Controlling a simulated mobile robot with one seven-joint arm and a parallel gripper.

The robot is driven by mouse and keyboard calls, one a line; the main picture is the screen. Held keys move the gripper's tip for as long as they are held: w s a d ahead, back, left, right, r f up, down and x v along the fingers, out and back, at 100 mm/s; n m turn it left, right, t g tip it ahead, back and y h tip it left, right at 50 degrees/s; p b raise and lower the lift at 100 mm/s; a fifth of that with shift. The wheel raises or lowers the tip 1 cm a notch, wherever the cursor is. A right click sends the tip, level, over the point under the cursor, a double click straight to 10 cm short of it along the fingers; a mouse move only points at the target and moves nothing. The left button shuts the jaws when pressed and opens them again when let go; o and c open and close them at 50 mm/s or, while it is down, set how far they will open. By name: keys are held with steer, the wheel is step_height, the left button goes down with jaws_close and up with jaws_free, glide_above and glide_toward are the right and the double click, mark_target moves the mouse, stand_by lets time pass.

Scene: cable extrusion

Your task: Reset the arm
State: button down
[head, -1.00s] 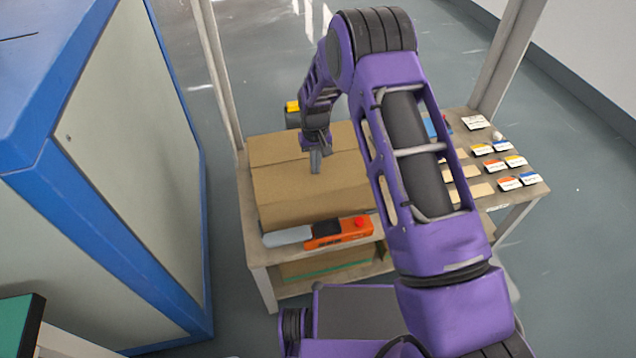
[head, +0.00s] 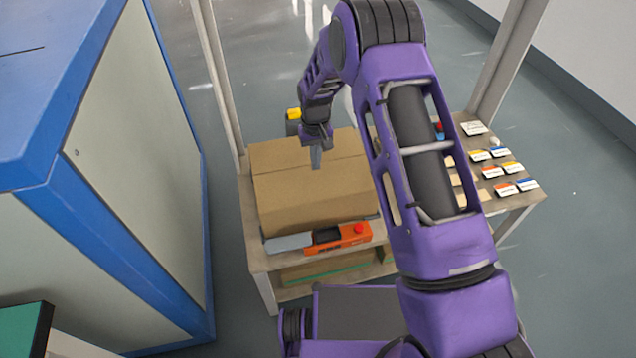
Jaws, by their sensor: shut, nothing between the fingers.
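My gripper (head: 315,158) shows in the head view at the end of my purple arm. It points down over the top of a closed cardboard box (head: 320,200) on the shelf table. Its fingers are together with nothing between them. I cannot tell whether the fingertips touch the box or hang just above it. My upper arm hides part of the table to the right of the box.
Several small labelled cards (head: 503,190) lie at the right. Another box (head: 325,270) sits on the lower shelf. A blue-framed cabinet (head: 140,150) stands left; posts rise at the table's back.

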step_height(320, 180, up, 3)
steer(key=shift+r+p, duration=0.1)
steer(key=shift+p, duration=0.45)
